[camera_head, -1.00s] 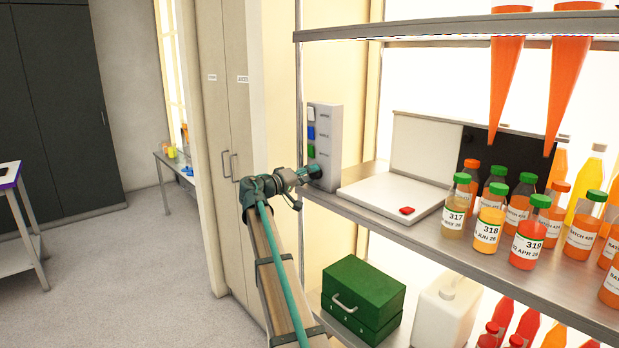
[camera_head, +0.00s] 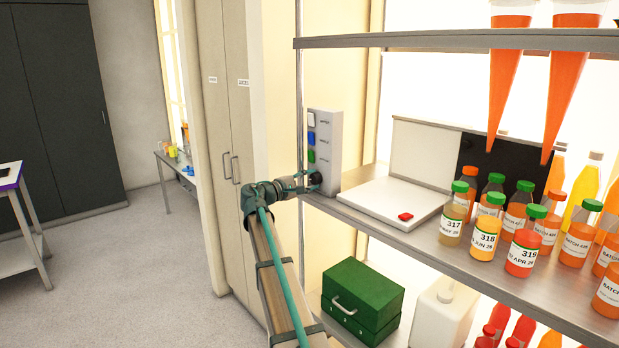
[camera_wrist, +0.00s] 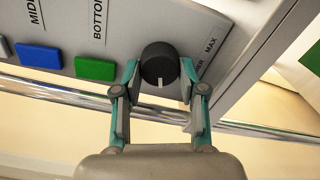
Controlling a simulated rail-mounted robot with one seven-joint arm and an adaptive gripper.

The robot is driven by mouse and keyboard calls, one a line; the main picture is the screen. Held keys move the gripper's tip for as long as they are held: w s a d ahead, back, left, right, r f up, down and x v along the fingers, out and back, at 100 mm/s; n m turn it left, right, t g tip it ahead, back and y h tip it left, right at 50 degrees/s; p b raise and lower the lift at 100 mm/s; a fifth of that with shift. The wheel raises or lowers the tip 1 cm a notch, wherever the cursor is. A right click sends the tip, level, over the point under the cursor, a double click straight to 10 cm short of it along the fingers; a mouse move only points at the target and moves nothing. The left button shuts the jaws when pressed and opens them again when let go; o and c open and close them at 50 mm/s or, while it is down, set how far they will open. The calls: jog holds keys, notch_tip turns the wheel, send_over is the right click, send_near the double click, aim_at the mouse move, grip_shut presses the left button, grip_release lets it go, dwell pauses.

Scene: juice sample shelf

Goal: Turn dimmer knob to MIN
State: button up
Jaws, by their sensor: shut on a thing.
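The dimmer knob (camera_wrist: 160,66) is a round black knob with a white pointer line, on a grey control panel (camera_wrist: 205,32). In the wrist view the pointer is toward the bottom of the picture, and a MAX label is to the knob's right. The MIN label is not visible. My gripper (camera_wrist: 159,84) has its teal fingers on both sides of the knob and is shut on it. In the head view my gripper (camera_head: 306,183) is at the lower end of the upright panel (camera_head: 325,150), and the knob is only partly visible.
Blue (camera_wrist: 39,56) and green (camera_wrist: 95,68) buttons sit beside the knob on the panel. A chrome rail (camera_wrist: 60,92) runs close behind the fingers. Right of the panel are a white flat device (camera_head: 390,195) and several juice bottles (camera_head: 485,237).

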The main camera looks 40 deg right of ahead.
jog(key=shift+n+p, duration=0.45)
jog(key=shift+n, duration=0.65)
jog(key=o, duration=1.1)
jog(key=a, duration=1.2)
jog(key=shift+s, duration=0.3)
